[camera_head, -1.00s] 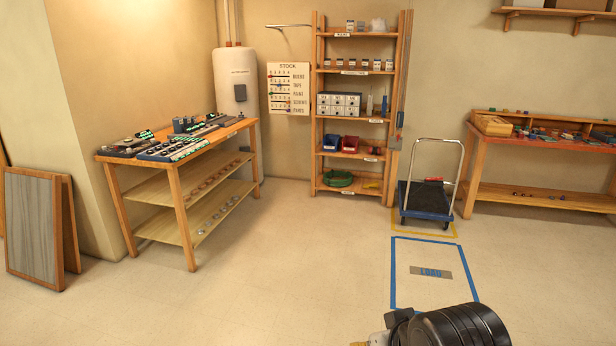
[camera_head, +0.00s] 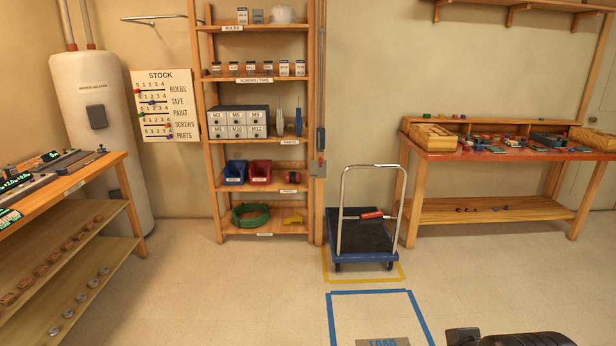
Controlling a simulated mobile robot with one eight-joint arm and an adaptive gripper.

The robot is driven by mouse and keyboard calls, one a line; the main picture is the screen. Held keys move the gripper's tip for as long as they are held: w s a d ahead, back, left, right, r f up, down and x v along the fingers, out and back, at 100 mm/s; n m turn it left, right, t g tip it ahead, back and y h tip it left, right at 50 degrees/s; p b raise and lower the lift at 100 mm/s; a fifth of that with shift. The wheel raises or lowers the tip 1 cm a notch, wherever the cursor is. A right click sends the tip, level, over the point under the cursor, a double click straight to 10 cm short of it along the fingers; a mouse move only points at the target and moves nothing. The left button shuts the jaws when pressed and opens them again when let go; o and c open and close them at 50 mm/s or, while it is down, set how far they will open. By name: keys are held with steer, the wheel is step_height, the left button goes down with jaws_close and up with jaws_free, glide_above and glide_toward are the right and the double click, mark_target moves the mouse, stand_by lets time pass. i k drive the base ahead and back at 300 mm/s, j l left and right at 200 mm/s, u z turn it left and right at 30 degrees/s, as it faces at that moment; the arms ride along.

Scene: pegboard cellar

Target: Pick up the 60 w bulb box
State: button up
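The wooden shelf rack (camera_head: 211,110) stands against the back wall. Its top shelf, labelled BULBS (camera_head: 232,28), holds a small white-and-blue box (camera_head: 242,15), a greyish box (camera_head: 258,16) and a pale rounded item (camera_head: 282,14). The print on the boxes is too small to tell which is the 60 w one. Only a dark part of my arm (camera_head: 525,341) shows at the bottom right edge. My gripper's fingers are not in view, and the rack is well apart from my arm.
A blue platform cart (camera_head: 365,256) stands right of the rack in a yellow floor outline. A blue-taped square (camera_head: 371,292) lies before it. A workbench (camera_head: 470,156) is at right, another table (camera_head: 100,166) at left. Floor before the rack is clear.

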mark_target(284, 64)
steer(key=i, duration=0.75)
steer(key=i+u, duration=0.15)
steer(key=i, duration=0.55)
steer(key=i+l, duration=0.2)
steer(key=i, duration=0.55)
steer(key=j+u, duration=0.05)
